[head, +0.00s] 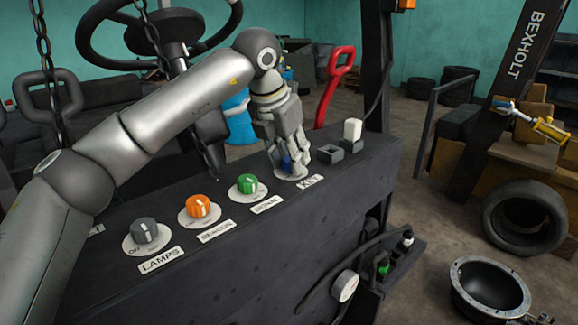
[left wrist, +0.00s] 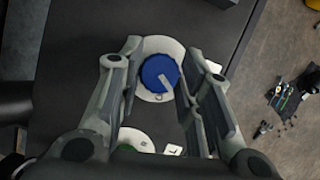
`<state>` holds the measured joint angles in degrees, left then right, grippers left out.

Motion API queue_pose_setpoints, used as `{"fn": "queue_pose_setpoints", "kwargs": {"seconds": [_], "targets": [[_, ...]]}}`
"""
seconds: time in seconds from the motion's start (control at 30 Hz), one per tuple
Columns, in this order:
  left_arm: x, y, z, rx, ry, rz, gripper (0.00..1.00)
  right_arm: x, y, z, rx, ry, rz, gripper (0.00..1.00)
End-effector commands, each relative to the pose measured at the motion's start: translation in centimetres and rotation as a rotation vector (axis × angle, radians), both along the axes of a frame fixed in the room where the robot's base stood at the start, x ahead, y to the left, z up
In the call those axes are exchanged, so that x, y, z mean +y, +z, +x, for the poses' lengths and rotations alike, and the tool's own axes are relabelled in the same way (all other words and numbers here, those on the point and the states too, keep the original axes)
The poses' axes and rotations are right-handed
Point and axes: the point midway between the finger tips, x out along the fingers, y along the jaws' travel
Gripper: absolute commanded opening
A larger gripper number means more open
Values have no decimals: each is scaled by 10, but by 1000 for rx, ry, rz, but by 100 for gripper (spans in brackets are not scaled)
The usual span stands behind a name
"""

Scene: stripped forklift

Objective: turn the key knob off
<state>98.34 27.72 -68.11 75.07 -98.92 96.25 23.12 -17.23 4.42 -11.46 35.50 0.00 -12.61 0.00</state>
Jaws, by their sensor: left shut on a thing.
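The key knob is blue, on a round white plate behind the KEY label (head: 310,182) at the right end of the black panel's row. In the head view my left gripper (head: 291,164) reaches down over it, so only a bit of blue shows between the fingers. In the left wrist view the blue knob (left wrist: 158,73) lies between the fingers of the left gripper (left wrist: 162,78), which is shut on it. A white pointer line shows on its face, slanting from the middle towards the right. My right gripper is in neither view.
A green knob (head: 247,184), an orange knob (head: 199,206) and a grey knob (head: 145,232) stand left along the panel. A white rocker switch (head: 352,128) stands right of the gripper. A steering wheel (head: 160,30) and a red handle (head: 336,85) rise behind.

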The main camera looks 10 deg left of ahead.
Motion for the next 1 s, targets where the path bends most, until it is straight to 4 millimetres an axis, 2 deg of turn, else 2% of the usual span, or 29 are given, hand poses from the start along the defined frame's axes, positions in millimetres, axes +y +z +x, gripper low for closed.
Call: {"fn": "queue_pose_setpoints", "kwargs": {"seconds": [0.03, 0.1, 0.5, 0.7, 1.0], "targets": [[-1, -3, 0, -5, 42, 0, 9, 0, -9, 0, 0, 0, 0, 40], [-1, -2, 0, -5, 109, -1, 9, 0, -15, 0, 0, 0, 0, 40], [-3, 0, 0, -4, 439, -2, 9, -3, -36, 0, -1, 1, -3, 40], [-3, 1, 0, -4, 544, -3, 9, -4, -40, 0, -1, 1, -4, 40], [-3, 1, 0, -3, 613, -2, 9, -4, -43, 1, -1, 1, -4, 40]]}}
